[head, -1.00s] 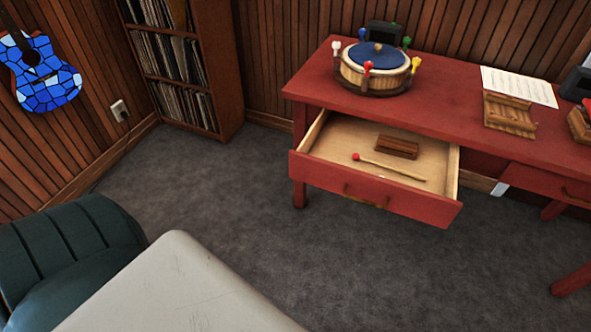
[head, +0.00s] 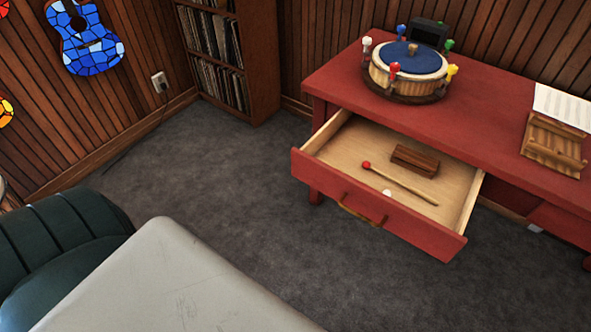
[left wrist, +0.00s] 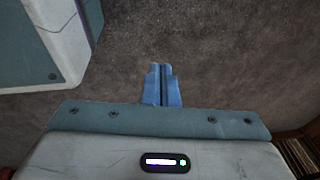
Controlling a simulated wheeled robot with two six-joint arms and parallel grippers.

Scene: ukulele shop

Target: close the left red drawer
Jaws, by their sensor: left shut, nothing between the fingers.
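The left red drawer (head: 372,206) of the red desk (head: 340,82) stands pulled out in the head view, right of centre. It has a bronze handle (head: 362,211) on its front. Inside lie a brown wooden block (head: 414,160), a mallet with a red head (head: 400,184) and a small white ball (head: 387,193). My left gripper (left wrist: 162,72) shows only in the left wrist view, where its blue fingers are shut together with nothing between them, over grey carpet. It is out of the head view, so it is apart from the drawer. My right gripper is not seen.
A round drum with coloured pegs (head: 408,68), a wooden stand (head: 553,145) and sheet music (head: 563,105) are on the desk. A record shelf (head: 262,60) stands by the wall, near a blue mosaic guitar (head: 85,40). Grey carpet (head: 220,170) is clear before the drawer.

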